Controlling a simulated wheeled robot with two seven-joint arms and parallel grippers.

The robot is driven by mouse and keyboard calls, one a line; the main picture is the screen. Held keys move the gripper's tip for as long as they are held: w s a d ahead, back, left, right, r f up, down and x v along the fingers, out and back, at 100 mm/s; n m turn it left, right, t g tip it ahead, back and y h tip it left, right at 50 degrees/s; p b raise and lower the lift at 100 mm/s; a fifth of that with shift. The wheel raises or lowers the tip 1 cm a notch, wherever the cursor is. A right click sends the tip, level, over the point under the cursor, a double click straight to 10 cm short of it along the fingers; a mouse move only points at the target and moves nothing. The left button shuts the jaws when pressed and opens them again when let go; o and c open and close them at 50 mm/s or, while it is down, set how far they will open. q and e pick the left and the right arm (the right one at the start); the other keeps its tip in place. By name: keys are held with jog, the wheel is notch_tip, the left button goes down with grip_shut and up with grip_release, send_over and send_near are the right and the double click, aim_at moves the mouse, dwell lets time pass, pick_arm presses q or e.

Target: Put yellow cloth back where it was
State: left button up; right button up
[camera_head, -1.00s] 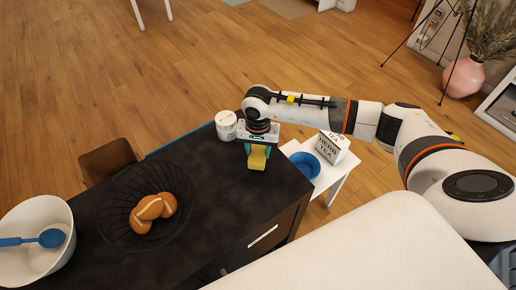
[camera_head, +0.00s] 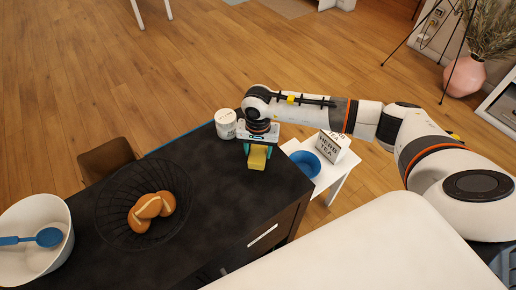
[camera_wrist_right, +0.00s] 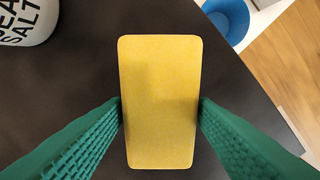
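The yellow cloth (camera_head: 257,158) is a flat, block-like rectangle at the right end of the dark counter (camera_head: 215,190). In the right wrist view the yellow cloth (camera_wrist_right: 160,130) stands upright in the picture, between my two green fingers. My right gripper (camera_head: 258,150) points down over it, and both fingertips (camera_wrist_right: 160,104) meet its long sides, so it looks shut on the cloth. I cannot tell whether the cloth rests on the counter or is just above it. My left gripper is not in view.
A white salt jar (camera_head: 226,125) stands close to the left of my gripper. A wire basket with bread rolls (camera_head: 150,212) and a white bowl with a blue spoon (camera_head: 40,265) are further left. A blue bowl (camera_head: 304,165) and herb tea box (camera_head: 332,147) are on a white side table.

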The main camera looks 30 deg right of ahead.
aim_at(258, 152)
jog(key=o, duration=0.6)
jog(key=shift+c, duration=0.2)
jog(key=shift+r+p, duration=2.15)
jog(key=shift+r, duration=1.85)
